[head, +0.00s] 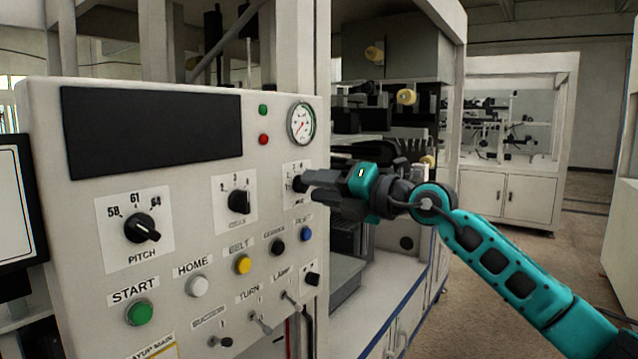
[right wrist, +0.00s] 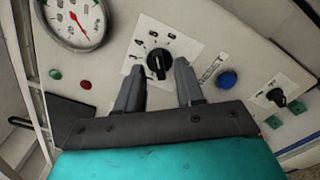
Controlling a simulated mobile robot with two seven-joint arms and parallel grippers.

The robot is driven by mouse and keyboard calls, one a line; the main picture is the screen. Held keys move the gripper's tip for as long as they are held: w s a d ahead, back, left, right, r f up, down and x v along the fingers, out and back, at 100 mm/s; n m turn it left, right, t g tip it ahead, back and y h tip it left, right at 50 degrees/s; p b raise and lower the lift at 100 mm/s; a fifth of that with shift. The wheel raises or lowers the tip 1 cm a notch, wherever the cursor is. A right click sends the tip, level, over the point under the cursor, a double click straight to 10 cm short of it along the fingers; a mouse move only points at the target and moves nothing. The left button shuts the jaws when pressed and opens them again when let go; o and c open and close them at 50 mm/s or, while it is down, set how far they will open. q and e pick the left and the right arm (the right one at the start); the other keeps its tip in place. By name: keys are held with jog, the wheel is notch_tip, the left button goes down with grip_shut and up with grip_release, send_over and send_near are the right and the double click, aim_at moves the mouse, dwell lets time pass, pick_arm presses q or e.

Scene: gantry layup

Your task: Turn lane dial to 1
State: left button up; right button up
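My right gripper (head: 304,181) is at the rightmost black dial (head: 297,184) on the panel's upper row and partly covers it in the head view. In the right wrist view, the open fingers of this gripper (right wrist: 160,78) stand on either side of the black dial knob (right wrist: 158,62), with gaps to it. I cannot tell by label which is the lane dial. My left gripper is not in view.
The panel (head: 180,290) also carries the PITCH dial (head: 141,228), a gauge (head: 302,123), and a green START button (head: 139,313). Below the gripper are a blue button (head: 306,233) and small toggles (head: 290,297). Open floor (head: 520,270) lies to the right.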

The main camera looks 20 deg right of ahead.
jog(key=shift+w+a, duration=0.2)
grip_shut()
dwell(0.3)
